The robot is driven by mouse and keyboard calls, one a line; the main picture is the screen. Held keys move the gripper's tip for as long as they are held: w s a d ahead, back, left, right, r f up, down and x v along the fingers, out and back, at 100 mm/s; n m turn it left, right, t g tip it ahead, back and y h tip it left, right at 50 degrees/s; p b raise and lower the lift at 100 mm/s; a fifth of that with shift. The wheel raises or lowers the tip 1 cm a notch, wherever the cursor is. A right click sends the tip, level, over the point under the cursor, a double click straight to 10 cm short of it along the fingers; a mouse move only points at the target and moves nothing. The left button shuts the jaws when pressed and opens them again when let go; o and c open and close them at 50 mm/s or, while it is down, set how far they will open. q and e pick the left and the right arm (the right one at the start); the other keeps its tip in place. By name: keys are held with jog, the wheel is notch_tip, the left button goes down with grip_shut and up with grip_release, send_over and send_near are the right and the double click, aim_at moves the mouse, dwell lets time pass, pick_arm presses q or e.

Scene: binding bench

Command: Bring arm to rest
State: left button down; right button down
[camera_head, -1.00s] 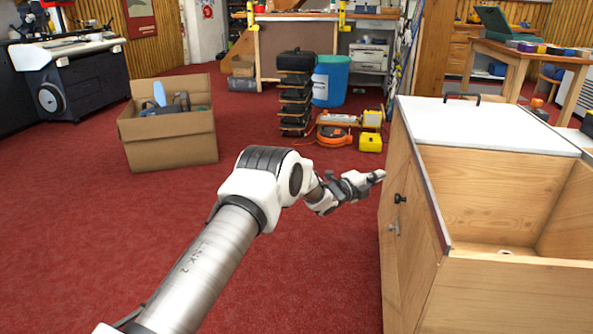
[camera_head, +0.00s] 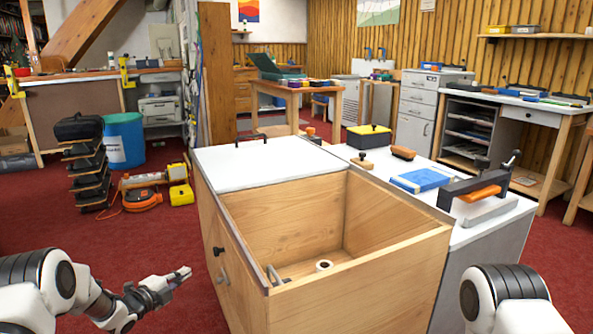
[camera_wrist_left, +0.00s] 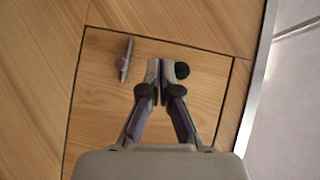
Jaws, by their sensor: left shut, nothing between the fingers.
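My left gripper (camera_head: 180,274) is shut and empty in the head view, to the left of the wooden cabinet's front side. In the left wrist view its closed fingers (camera_wrist_left: 166,70) point at the cabinet's small wooden door (camera_wrist_left: 100,95). A round black knob (camera_wrist_left: 182,71) lies just right of the fingertips in that view, and a metal latch (camera_wrist_left: 125,62) to their left. I cannot tell whether the fingers touch the knob, but they do not hold it. My right arm (camera_head: 510,298) shows at the lower right; its gripper is out of view.
The open-topped wooden cabinet (camera_head: 360,285) holds a white roll (camera_head: 323,265). A bench beside it bears a blue book (camera_head: 420,179) and a black press (camera_head: 465,192). Stacked black trays (camera_head: 85,175) and an orange reel (camera_head: 142,199) stand on the red floor, which is clear around my left arm.

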pick_arm(q)
jog(key=s+d+f+n+g+y, duration=0.1)
jog(key=s+d+f+n+g, duration=0.25)
jog(key=s+d+f, duration=0.45)
jog(key=s+d+f+n+g+y, duration=0.1)
jog(key=s+d+f+n+g, duration=0.3)
jog(key=s+f, duration=0.85)
jog(key=s+a+r+n+g+y, duration=0.15)
jog(key=s+n+g+y, duration=0.6)
jog(key=s, duration=2.45)
notch_tip(320, 180, up, 33)
jog(key=n+h+p, duration=0.3)
jog(key=n+p, duration=0.3)
jog(key=p, duration=2.7)
jog(key=shift+w+a+p, duration=0.35)
jog(key=shift+w+p, duration=0.05)
jog(key=shift+h, duration=0.25)
